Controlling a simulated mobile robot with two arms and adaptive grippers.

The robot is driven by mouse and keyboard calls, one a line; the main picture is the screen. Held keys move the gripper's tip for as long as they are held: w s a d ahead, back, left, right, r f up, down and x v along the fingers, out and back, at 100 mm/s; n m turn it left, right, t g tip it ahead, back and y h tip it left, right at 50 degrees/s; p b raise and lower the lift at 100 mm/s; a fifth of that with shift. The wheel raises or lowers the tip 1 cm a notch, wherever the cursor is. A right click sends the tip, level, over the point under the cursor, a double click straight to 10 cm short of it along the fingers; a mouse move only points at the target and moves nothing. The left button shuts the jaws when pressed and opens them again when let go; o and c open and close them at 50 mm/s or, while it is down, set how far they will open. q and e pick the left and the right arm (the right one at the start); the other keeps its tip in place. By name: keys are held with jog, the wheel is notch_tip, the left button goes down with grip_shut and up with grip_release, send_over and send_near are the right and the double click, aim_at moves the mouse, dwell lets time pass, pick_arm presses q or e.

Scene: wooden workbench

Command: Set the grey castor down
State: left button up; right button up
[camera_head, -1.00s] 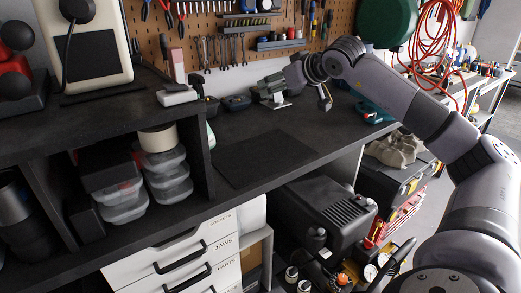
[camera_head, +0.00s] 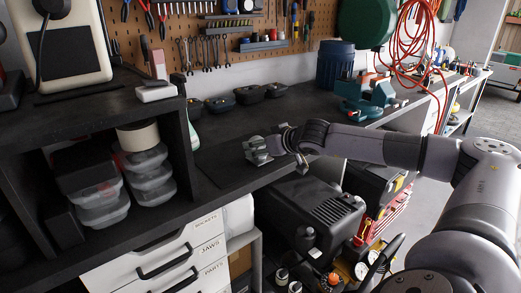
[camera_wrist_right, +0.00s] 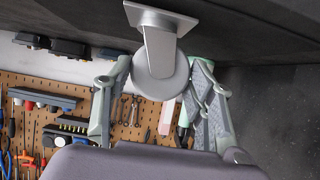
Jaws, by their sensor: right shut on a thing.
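The grey castor (camera_head: 256,153) is at the end of my right arm, over the dark mat (camera_head: 217,163) on the bench. In the wrist view the castor's wheel (camera_wrist_right: 160,80) sits between the two fingers of my right gripper (camera_wrist_right: 160,72), which is shut on it. The castor's flat plate (camera_wrist_right: 160,18) points away from the gripper, towards the dark bench surface. I cannot tell whether the plate touches the mat. The gripper (camera_head: 279,146) also shows in the head view, small and partly merged with the castor. My left gripper is not in view.
Dark small bins (camera_head: 250,94) line the back of the bench, with a teal vise (camera_head: 365,97) and a blue container (camera_head: 335,66) at right. A shelf with clear tubs (camera_head: 150,175) stands left of the mat. The bench around the mat is clear.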

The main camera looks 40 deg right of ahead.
jog(key=shift+f, duration=0.3)
jog(key=o, duration=1.3)
jog(key=shift+o, duration=0.2)
jog(key=b+v, duration=0.1)
jog(key=v, duration=1.1)
